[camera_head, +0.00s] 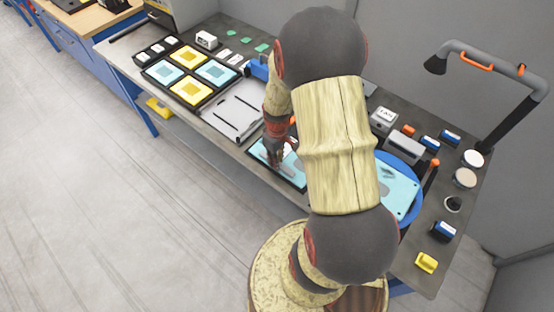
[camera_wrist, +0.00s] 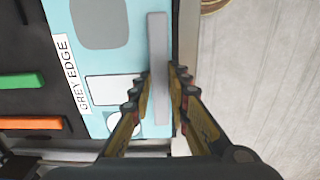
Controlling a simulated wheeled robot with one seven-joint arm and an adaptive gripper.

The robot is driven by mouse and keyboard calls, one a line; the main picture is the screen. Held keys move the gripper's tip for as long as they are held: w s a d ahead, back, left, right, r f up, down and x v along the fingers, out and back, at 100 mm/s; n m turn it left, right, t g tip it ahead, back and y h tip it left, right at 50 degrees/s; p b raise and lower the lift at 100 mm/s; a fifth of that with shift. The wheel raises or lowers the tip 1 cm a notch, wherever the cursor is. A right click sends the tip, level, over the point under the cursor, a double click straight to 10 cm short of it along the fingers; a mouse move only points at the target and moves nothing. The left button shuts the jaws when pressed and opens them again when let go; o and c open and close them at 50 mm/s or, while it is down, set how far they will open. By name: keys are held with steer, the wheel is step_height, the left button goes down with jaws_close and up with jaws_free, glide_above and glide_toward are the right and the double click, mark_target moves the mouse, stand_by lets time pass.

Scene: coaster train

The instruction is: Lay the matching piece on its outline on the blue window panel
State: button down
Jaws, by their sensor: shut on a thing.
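The light blue window panel (camera_wrist: 105,60) lies below my gripper in the wrist view. It shows a grey rounded shape, a white rectangle (camera_wrist: 112,89) and a pale round shape partly hidden by a finger. A label reading "GREY EDGE" (camera_wrist: 68,75) runs along its left side. My gripper (camera_wrist: 159,92) is shut on a long, flat grey bar (camera_wrist: 158,45). The bar lies over the panel's right edge; I cannot tell whether it touches. In the head view the panel (camera_head: 262,152) is partly hidden by my gripper (camera_head: 281,159) and arm.
Beside the panel in the wrist view is a dark surface with a green bar (camera_wrist: 22,81) and an orange bar (camera_wrist: 31,123). In the head view, a grey tray (camera_head: 236,108), a rack of yellow and blue panels (camera_head: 190,73) and several blocks share the dark bench.

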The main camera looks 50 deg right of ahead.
steer(key=shift+f, duration=0.15)
stand_by(0.4)
steer(key=c, duration=1.6)
jaws_free()
steer(key=shift+r+p, duration=2.1)
steer(key=shift+r, duration=0.9)
